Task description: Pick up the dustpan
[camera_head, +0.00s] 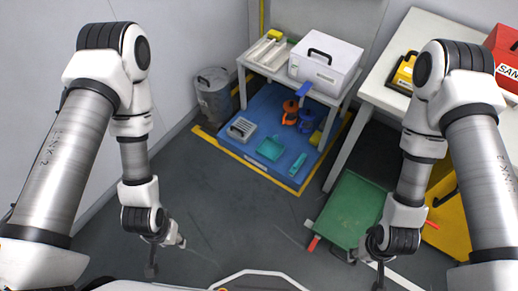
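A teal dustpan (270,149) appears to lie flat on the blue mat (262,112) on the floor, under the white table. A small teal piece (297,165), perhaps its brush, lies to its right. My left gripper (166,258) hangs low at the lower left, its fingers spread and empty, well apart from the dustpan. My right gripper (364,273) is low at the lower right, near the green panel, also apart from the dustpan. Its fingers look spread, with nothing seen between them.
The white table (333,101) with a white lidded box (325,65) overhangs the mat's back. A grey vented object (241,129) and orange and blue items share the mat. A grey bin (213,95) stands left. A green panel (349,209) lies right. The dark floor in front is clear.

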